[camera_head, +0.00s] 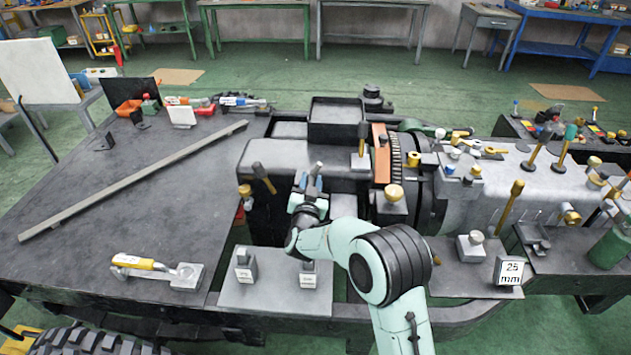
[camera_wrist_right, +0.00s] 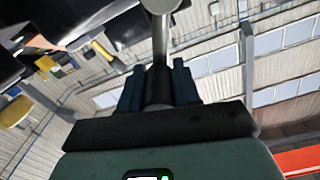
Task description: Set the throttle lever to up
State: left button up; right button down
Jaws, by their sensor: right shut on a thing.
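My right gripper (camera_head: 311,183) is in the middle of the chassis, above the small labelled blocks at the front. In the wrist view its two dark blue fingers (camera_wrist_right: 158,86) are closed on a lever. I take this to be the throttle lever (camera_wrist_right: 160,42), a metal rod with a pale rounded end and a dark lower part between the fingers. In the head view the lever's pale end (camera_head: 318,166) sticks up just past the fingers. Its base is hidden by the gripper, and I cannot read its label. My left gripper is out of view.
A black-handled lever (camera_head: 263,178) stands just left of the gripper. A yellow-knobbed lever (camera_head: 394,194) and an upright lever (camera_head: 362,136) stand to the right. Two labelled blocks, one being the left block (camera_head: 244,270), sit in front.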

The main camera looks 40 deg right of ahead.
jog(key=shift+w+a+r+n+p, duration=0.2)
jog(key=shift+w+a+n+p, duration=0.1)
jog(key=shift+n, duration=0.3)
jog(key=c, duration=0.8)
grip_release()
jog(key=shift+s, duration=0.1)
jog(key=b+v, duration=0.2)
jog(key=v, duration=1.1)
jog(key=shift+a, duration=0.15)
jog(key=shift+s+f, duration=0.1)
